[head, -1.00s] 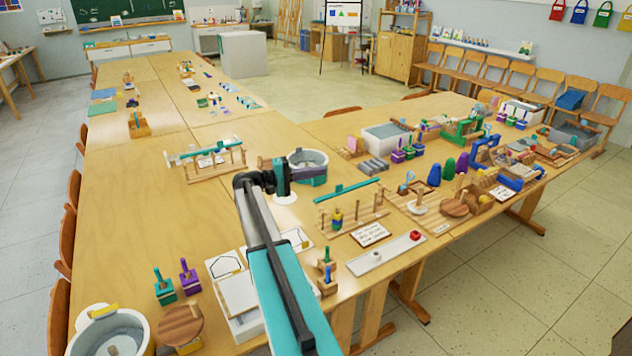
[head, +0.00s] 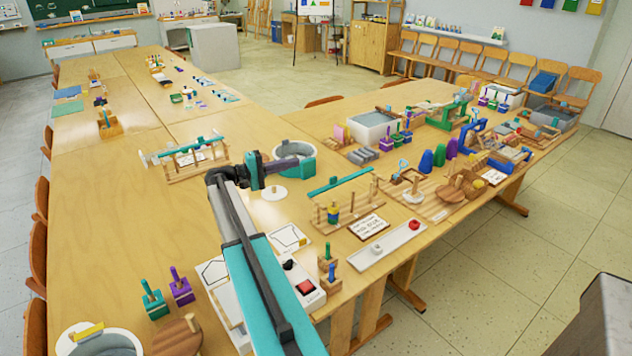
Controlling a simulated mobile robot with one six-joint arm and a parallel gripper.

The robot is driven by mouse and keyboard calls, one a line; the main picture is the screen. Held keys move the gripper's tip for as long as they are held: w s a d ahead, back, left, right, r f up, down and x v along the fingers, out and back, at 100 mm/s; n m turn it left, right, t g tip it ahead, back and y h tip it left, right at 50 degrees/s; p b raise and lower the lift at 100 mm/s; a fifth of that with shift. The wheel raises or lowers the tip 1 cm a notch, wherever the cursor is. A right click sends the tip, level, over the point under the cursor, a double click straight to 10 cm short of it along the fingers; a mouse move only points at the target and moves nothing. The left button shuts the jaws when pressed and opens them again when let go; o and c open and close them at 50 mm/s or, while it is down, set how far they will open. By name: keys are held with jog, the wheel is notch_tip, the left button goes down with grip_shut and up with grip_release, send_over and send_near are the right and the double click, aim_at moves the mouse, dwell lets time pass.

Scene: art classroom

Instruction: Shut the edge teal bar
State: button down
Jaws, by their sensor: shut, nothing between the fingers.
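A teal bar (head: 339,182) sits across the top of a wooden rack with upright pegs (head: 351,205), near the table's right-hand edge. The bar looks slightly slanted; whether its end is latched is too small to tell. Coloured rings sit around one peg. Another teal-topped rack (head: 195,162) stands farther left on the table. My gripper (head: 292,163) is shut and empty, pointing right at the end of my arm. It is left of and behind the near teal bar, apart from it, and overlaps the round pot in the picture.
A round grey pot with a teal band (head: 310,163) stands behind my gripper. A white disc (head: 274,193) lies below it. A white tray (head: 388,244) and a sign (head: 367,228) lie in front of the near rack. Blocks and wooden toys crowd the right table.

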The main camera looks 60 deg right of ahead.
notch_tip(320, 180, down, 7)
jog(key=w+b, duration=0.1)
jog(key=b, duration=0.5)
jog(key=shift+r, duration=0.1)
jog(key=s+d+p, duration=0.1)
jog(key=s+d, duration=0.6)
jog(key=s, duration=0.2)
jog(key=shift+p, duration=0.35)
dwell(0.5)
jog(key=shift+s, duration=0.15)
